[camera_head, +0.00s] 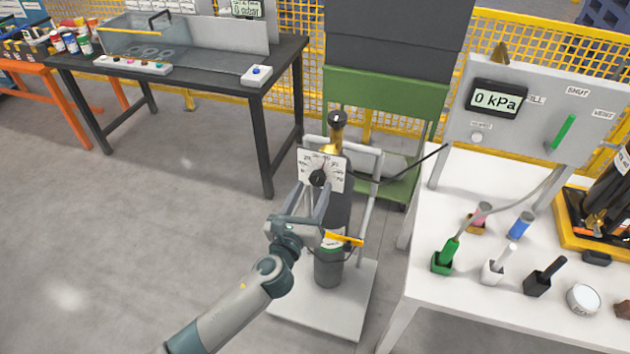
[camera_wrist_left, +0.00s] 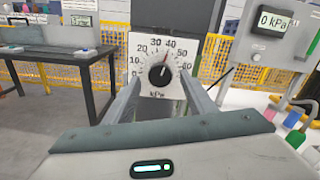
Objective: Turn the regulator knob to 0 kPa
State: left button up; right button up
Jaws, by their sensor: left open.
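The regulator knob (camera_head: 318,178) is a black round knob on a white dial plate (camera_head: 334,183) with a kPa scale, on the gas cylinder (camera_head: 329,265). My left gripper (camera_head: 312,192) is open just in front of the dial. In the left wrist view its two fingers (camera_wrist_left: 160,88) stand apart, one on each side below the knob; I cannot tell whether they touch the plate. My right gripper is not in view.
A grey panel's display (camera_head: 496,99) reads 0 kPa, beside a green lever (camera_head: 563,132). A white table (camera_head: 440,200) with coloured holders stands at right. A dark bench (camera_head: 200,62) is at upper left. A black hose runs from the cylinder to the panel. Floor at left is clear.

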aim_at(316, 182)
pick_arm(q)
jog(key=shift+x, duration=1.55)
jog(key=c, duration=1)
jog(key=shift+c, duration=0.2)
